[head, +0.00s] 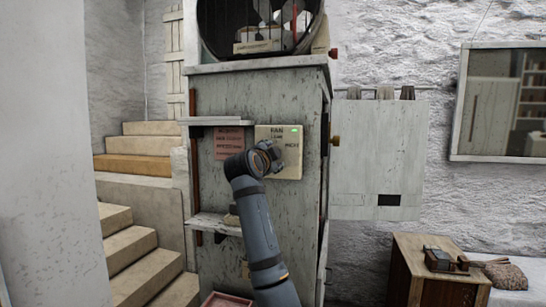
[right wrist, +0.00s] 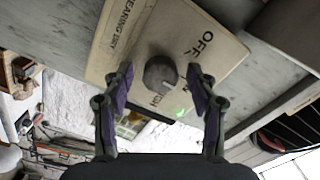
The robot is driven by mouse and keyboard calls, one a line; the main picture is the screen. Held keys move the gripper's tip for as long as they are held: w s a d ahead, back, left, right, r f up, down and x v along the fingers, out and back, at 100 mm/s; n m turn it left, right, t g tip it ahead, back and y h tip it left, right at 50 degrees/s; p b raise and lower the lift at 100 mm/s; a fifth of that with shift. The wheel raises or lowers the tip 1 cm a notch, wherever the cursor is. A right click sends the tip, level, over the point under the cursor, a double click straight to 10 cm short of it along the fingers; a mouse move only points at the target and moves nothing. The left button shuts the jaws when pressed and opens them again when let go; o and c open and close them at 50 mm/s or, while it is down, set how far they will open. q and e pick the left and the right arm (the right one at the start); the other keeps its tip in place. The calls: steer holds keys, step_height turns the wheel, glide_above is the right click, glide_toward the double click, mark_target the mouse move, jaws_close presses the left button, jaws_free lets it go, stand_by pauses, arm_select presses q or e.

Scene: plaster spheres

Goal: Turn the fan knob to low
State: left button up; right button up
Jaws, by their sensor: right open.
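The cream fan control panel (head: 290,165) hangs on the front of a grey cabinet, with printed words and a lit green lamp (head: 296,130). My right arm reaches up to it, and its wrist and gripper (head: 268,155) cover part of the panel's left side. In the right wrist view, the round grey knob (right wrist: 160,73) shows on the panel (right wrist: 125,30), with "OFF" and letters ending in "GH" near it. My right gripper (right wrist: 162,84) is open, its fingers on either side of the knob with visible gaps. Its pointer setting is unclear. My left gripper is out of view.
A caged fan (head: 262,25) stands on the cabinet top. A reddish notice (head: 228,142) is left of the panel, between two small shelves (head: 215,121). Steps (head: 130,235) rise at the left. A wooden crate (head: 435,275) stands at the lower right.

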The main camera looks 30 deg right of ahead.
steer(key=shift+a, duration=0.1)
steer(key=v, duration=1.1)
steer(key=shift+s+a, duration=0.25)
steer(key=shift+s, duration=0.1)
